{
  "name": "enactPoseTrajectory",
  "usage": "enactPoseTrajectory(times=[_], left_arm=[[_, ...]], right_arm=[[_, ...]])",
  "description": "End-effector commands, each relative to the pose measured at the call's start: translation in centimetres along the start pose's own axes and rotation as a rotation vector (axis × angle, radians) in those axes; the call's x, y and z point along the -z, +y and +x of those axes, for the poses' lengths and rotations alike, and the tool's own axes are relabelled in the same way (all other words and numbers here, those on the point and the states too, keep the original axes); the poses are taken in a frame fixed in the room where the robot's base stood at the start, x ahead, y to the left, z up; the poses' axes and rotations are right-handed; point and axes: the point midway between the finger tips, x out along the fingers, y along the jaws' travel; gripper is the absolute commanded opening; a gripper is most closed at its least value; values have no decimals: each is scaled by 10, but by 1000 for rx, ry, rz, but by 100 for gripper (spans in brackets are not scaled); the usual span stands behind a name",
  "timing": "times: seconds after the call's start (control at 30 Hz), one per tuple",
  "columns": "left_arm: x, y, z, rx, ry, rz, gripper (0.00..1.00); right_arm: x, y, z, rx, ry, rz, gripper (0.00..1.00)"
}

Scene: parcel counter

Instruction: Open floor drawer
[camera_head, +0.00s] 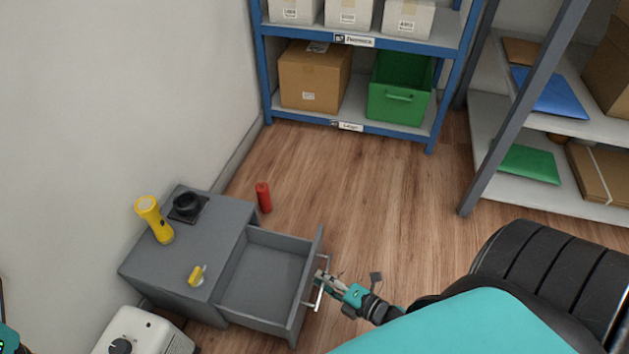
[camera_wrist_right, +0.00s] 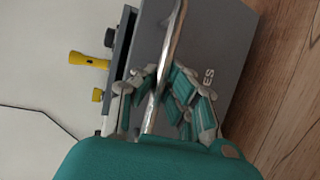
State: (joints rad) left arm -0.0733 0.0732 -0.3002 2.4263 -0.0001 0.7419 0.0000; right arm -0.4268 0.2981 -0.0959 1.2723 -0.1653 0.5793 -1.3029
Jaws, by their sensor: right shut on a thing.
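The grey floor drawer (camera_head: 262,280) is pulled out of its low cabinet (camera_head: 212,240) and looks empty inside. Its front carries a metal bar handle (camera_head: 318,290). My right gripper (camera_head: 322,284) is at the handle, shut on it. In the right wrist view the handle (camera_wrist_right: 174,50) runs between the fingers of the right gripper (camera_wrist_right: 160,95), with the drawer front (camera_wrist_right: 205,50) behind. Only a small teal and dark piece, likely of my left arm, shows at the lower left edge of the head view; its gripper is not visible.
A yellow flashlight (camera_head: 154,220), a black round item (camera_head: 187,204) and a small yellow object (camera_head: 197,276) stand on the cabinet top. A red cylinder (camera_head: 264,197) stands on the floor behind the drawer. A white appliance (camera_head: 140,335) is in front. Wooden floor (camera_head: 370,200) is clear towards the blue shelf (camera_head: 390,132).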

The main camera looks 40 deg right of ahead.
Motion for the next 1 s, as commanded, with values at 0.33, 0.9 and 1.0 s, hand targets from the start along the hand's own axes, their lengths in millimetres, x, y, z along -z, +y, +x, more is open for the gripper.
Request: enactPoseTrajectory(times=[0.33, 0.9, 1.0], left_arm=[[0, 0, 0, 0, -1, 0, 40], [0, 0, 1, -1, 2, 1, 40], [0, 0, 0, -1, 1, 0, 40]], right_arm=[[-1, 1, 0, -4, 1, -4, 11], [0, -1, -10, 2, 0, 0, 35], [0, -1, -26, 3, 0, -1, 35]])
